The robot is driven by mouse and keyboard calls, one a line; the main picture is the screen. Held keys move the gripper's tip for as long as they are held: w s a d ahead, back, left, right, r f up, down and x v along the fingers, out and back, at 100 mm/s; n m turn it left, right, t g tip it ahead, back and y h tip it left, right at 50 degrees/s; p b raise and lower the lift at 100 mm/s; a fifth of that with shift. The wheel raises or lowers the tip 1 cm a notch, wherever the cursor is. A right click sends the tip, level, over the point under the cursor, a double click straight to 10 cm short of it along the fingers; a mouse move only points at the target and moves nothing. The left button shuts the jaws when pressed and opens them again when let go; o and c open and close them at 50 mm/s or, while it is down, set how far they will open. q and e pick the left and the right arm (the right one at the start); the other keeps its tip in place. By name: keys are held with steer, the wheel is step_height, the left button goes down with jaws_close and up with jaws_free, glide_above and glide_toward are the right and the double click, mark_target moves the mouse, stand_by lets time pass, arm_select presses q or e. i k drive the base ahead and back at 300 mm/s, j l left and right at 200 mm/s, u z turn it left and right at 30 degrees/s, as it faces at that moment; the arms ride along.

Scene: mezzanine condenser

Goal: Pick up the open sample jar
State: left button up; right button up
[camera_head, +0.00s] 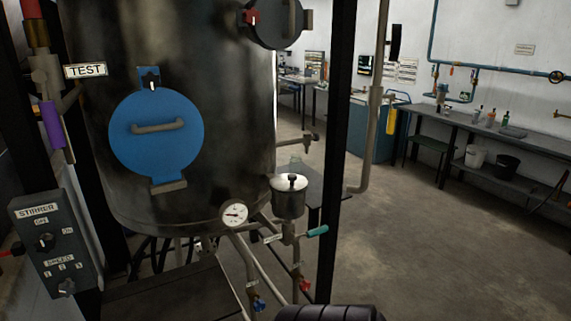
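A small clear glass vessel (296,161), possibly the open sample jar, appears on a dark narrow shelf (322,185) just right of the big tank. It is small and faint, so I cannot tell whether its top is open. In front of the shelf is a metal pot (288,203) with a lid and black knob, mounted on piping. Neither of my grippers can be made out in the head view.
The dark tank (235,120) with a round blue hatch (156,138) fills the left. A stirrer control box (52,245) is at lower left. Open floor (430,250) lies right, before a long bench (480,130).

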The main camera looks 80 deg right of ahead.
mark_target(295, 162)
steer(key=z, duration=2.5)
steer(key=i+l+u, duration=0.1)
steer(key=u, duration=0.8)
steer(key=i+l+u, duration=0.15)
steer(key=l+u, duration=0.25)
steer(key=l, duration=0.25)
steer(key=l+u, duration=0.4)
steer(key=l, duration=0.2)
steer(key=l+u, duration=0.4)
steer(key=l, duration=0.7)
steer(key=k+l, duration=0.15)
steer(key=l, duration=0.35)
steer(key=l+u, duration=0.1)
steer(key=l, duration=0.35)
steer(key=k+l, duration=0.15)
steer(key=l, duration=0.75)
steer(key=k+u, duration=0.05)
